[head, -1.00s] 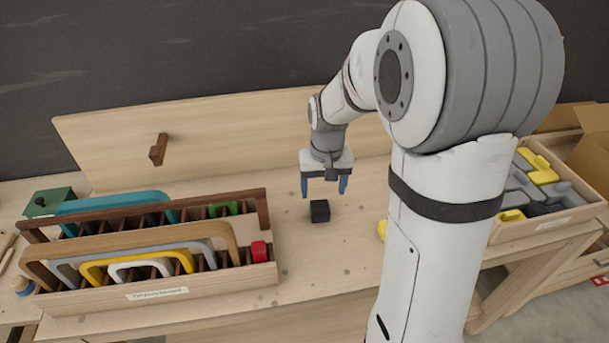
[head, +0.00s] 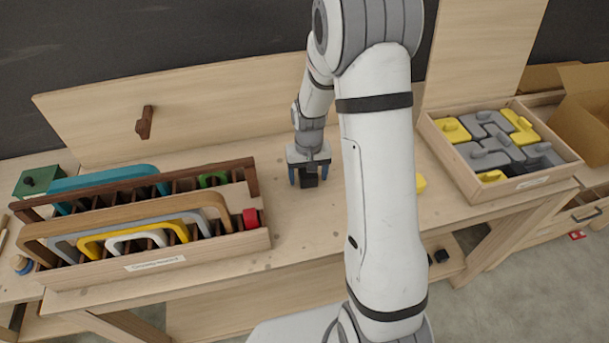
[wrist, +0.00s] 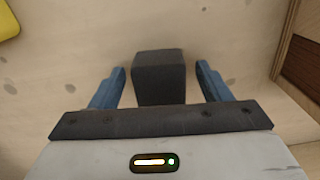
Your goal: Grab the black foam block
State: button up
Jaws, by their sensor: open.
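The black foam block (head: 309,180) is a small dark cube on the wooden bench top. In the head view it is partly hidden by my gripper (head: 309,178), which is low over it. In the wrist view the block (wrist: 160,78) stands between the two blue fingers of my gripper (wrist: 160,85). The fingers are open, with a gap on each side of the block. The near lower part of the block is hidden behind the gripper body.
A slotted wooden rack (head: 160,259) with coloured arch forms stands left of the block. A wooden tray (head: 468,184) of grey and yellow pieces is at the right. A yellow piece (head: 420,184) lies beside my arm. A backboard (head: 220,110) rises behind.

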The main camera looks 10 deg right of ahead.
jog(key=c, duration=1)
jog(key=shift+r, duration=0.1)
jog(key=shift+c, duration=0.2)
